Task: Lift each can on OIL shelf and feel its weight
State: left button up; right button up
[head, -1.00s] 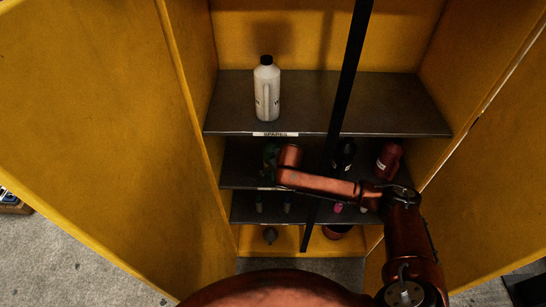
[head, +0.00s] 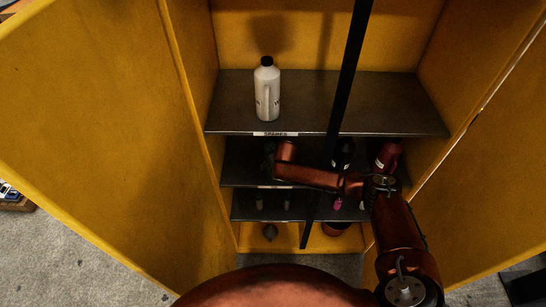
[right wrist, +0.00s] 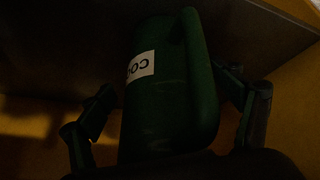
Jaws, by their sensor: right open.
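A green can (right wrist: 165,90) with a handle and a white label reading "CO" fills the middle of the right wrist view. My right gripper (right wrist: 166,95) is open, with one finger on each side of the can; I cannot tell whether they touch it. In the head view, my right arm reaches into the second shelf (head: 235,165), where a sliver of the green can (head: 268,153) shows at the left and the gripper is hidden. A black can (head: 343,155) and a red can (head: 386,157) stand farther right on this shelf. My left gripper is out of view.
A white bottle (head: 267,92) stands on the top shelf (head: 395,105), labelled "SPARES". A dark vertical bar (head: 348,75) crosses the cabinet front. Small items stand on the lower shelf. The yellow doors (head: 100,130) are open at both sides.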

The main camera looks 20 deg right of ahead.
jog(key=shift+c, duration=0.4)
jog(key=c, duration=2.1)
jog(key=shift+w+r, duration=0.1)
jog(key=shift+r, duration=0.05)
